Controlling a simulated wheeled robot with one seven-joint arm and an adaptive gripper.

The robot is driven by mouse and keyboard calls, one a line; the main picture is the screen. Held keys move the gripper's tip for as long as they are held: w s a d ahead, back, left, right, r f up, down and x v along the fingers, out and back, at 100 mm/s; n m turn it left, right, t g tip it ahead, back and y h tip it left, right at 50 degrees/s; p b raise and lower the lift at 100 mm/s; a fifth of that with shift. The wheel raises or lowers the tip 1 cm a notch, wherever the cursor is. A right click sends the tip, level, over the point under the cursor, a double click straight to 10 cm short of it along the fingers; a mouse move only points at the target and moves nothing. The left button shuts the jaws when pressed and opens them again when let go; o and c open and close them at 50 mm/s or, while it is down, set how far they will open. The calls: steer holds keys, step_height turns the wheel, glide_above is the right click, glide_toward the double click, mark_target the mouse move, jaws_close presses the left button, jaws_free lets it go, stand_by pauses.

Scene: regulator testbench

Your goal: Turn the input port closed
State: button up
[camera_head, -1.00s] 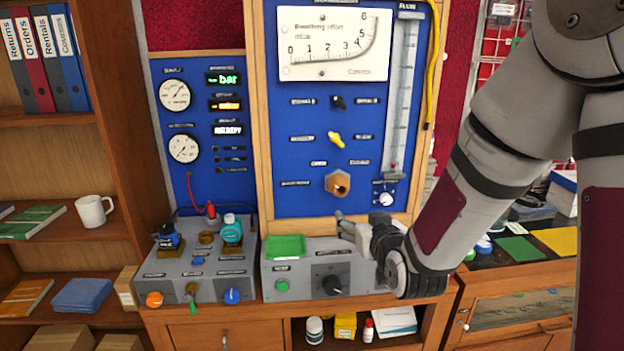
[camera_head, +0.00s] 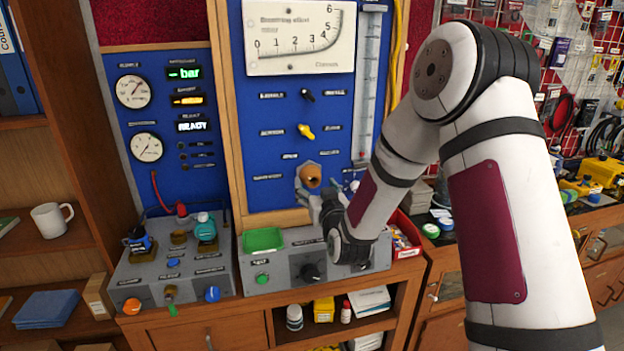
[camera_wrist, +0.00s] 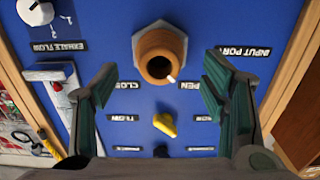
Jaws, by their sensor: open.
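The input port (camera_head: 311,175) is a copper-coloured round fitting on a grey hexagonal base, low on the blue panel. In the wrist view the port (camera_wrist: 160,55) appears upside down, with a white mark on its rim towards the "OPEN" label (camera_wrist: 193,87). The "CLOSED" label (camera_wrist: 130,86) is on the other side. My gripper (camera_head: 318,190) is just in front of the port, and its lower parts are partly hidden by my arm. In the wrist view my gripper (camera_wrist: 160,64) is open, with one finger on each side of the port and visible gaps to both.
A yellow knob (camera_wrist: 165,125) and a black knob (camera_head: 307,95) are on the same panel. The white exhale flow knob (camera_wrist: 36,11) is beside the port. A grey control box with a green tray (camera_head: 263,240) stands below. Wooden posts flank the panel.

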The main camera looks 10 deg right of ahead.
mark_target(314, 181)
steer(key=shift+w, duration=2.35)
steer(key=c, duration=1.1)
